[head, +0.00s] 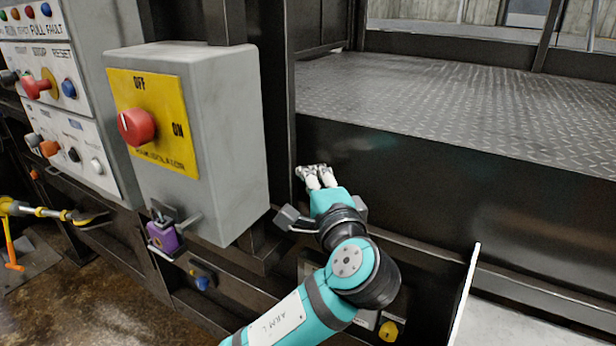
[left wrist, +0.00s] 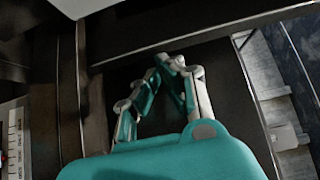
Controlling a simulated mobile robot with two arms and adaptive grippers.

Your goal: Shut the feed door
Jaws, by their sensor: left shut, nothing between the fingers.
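My left gripper (head: 316,170) is shut and empty. Its fingertips are close to the dark wall panel (head: 430,190), just right of a black upright post (head: 292,90); I cannot tell whether they touch. In the left wrist view the shut fingers (left wrist: 172,62) meet in front of a dark surface, below a dark bar (left wrist: 190,42). No part is clearly recognisable as the feed door. A thin plate with a pale edge (head: 465,293) stands right of my left arm; I cannot tell whether it belongs to the door. My right gripper is out of view.
A grey isolator box (head: 230,130) with a red knob (head: 136,127) and a purple padlock (head: 162,237) stands left of the gripper. Button panels (head: 65,90) are further left. A treadplate deck (head: 450,95) lies above the dark panel. A yellow padlock (head: 388,331) hangs low.

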